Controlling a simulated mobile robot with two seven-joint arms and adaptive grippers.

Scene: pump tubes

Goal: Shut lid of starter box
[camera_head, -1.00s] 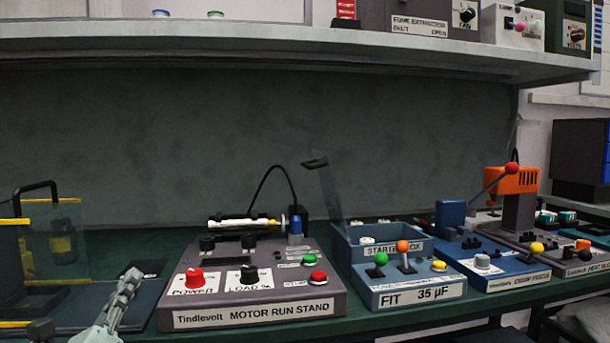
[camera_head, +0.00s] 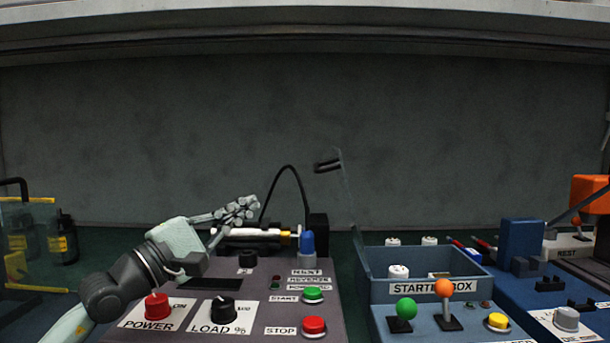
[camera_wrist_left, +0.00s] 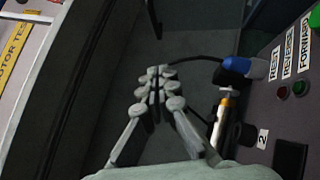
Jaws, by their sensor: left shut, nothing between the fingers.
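The starter box (camera_head: 425,291) is a blue open-topped box at the right of the head view, with white cylinders inside it. Its clear lid (camera_head: 347,190) stands raised at the box's left side and is seen nearly edge-on, with a dark handle (camera_head: 327,165) at its top. My left gripper (camera_head: 240,208) is shut and empty, above the motor run stand and left of the raised lid, apart from it. In the left wrist view the gripper's fingers (camera_wrist_left: 158,85) are together, with nothing between them. My right gripper is not in view.
The motor run stand (camera_head: 265,322) with its knobs, buttons, motor and looping black cable lies below my left gripper. Green and orange levers (camera_head: 445,290) rise in front of the box. A blue press (camera_head: 521,245) stands to its right. A shelf edge (camera_head: 300,12) runs overhead.

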